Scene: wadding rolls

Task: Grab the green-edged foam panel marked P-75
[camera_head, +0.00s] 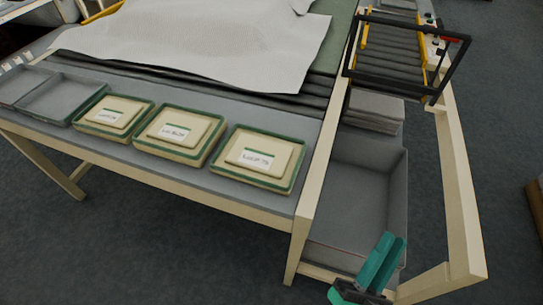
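Three cream foam panels with green edges lie in a row on the grey table. The right panel (258,158) is nearest the table's right corner; its small print seems to end in 75, but it is blurred. The middle panel (180,134) and the left panel (113,115) also bear white labels that I cannot read surely. My gripper (390,246), teal with a dark body, is at the bottom right, low beside the table and apart from the panels. Its fingers overlap in this view, so their opening is unclear. I see nothing held in it.
Empty grey trays (55,97) sit at the table's left. A white sheet (190,40) covers dark rollers behind the panels. A grey bin (355,190) and cream frame posts (460,200) stand right of the table. A black-framed roller conveyor (392,62) is at the back right.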

